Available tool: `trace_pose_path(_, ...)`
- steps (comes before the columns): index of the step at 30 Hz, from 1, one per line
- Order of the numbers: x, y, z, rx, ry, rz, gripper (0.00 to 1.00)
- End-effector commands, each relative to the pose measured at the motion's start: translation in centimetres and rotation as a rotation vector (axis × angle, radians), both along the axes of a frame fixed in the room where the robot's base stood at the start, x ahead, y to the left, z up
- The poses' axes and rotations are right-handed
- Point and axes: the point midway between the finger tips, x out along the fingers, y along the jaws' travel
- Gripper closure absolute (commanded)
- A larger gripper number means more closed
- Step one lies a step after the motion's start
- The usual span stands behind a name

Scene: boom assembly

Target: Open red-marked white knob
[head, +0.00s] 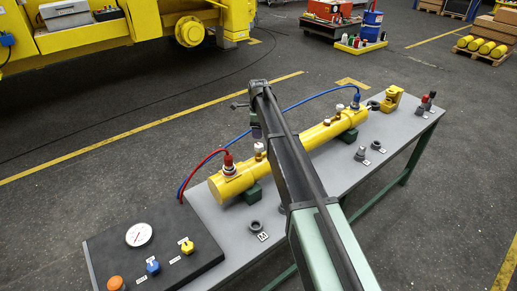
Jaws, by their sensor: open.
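A yellow cylinder (290,150) lies on green supports across the grey bench. A white knob (259,147) stands on its top near the left end, next to the red hose fitting (229,166); any red mark on it is too small to tell. A second white knob (340,108) stands near the right end, by the blue hose fitting (356,101). My gripper (256,134) hangs from the arm end just above the left white knob, seemingly apart from it. It is open; its fingertips are small and hard to make out.
My arm crosses the bench and hides the cylinder's middle. A black panel (185,225) with a gauge (139,234), yellow (187,247), blue (153,268) and orange (116,284) controls fills the left end. Loose rings and fittings lie on the bench (400,125). Red and blue hoses arch behind.

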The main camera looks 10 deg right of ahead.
Motion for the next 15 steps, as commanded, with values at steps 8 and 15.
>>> trace_pose_path(8,0.0,0.0,-7.6,0.0,0.0,0.001,0.31)
trace_pose_path(15,0.0,0.0,-8.7,0.0,0.0,0.001,0.31)
